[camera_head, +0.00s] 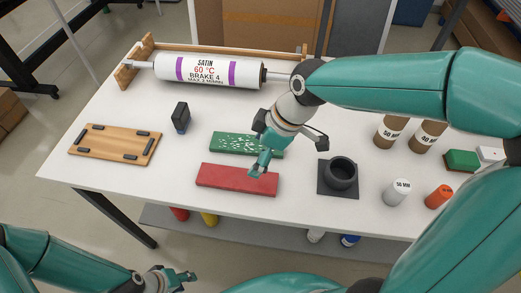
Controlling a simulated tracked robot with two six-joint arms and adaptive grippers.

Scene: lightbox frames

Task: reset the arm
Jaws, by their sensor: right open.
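My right gripper (263,158) hangs over the white table (120,205), at the right part of the green speckled bar and just behind the red bar. It is open, and I see nothing between its fingers. Its arm comes in from the right and covers part of the table's right side. My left gripper (183,276) is low in front of the table, away from everything on it. Its fingers are small and partly cut off from clear view, so its opening is unclear.
A green bar (232,142) and red bar (237,180) lie mid-table. A wooden board (115,145) and black clamp (181,117) are left. A labelled roller (210,71) spans the back. A black cup holder (340,176), white cylinder (396,192) and orange cylinder (438,197) stand right.

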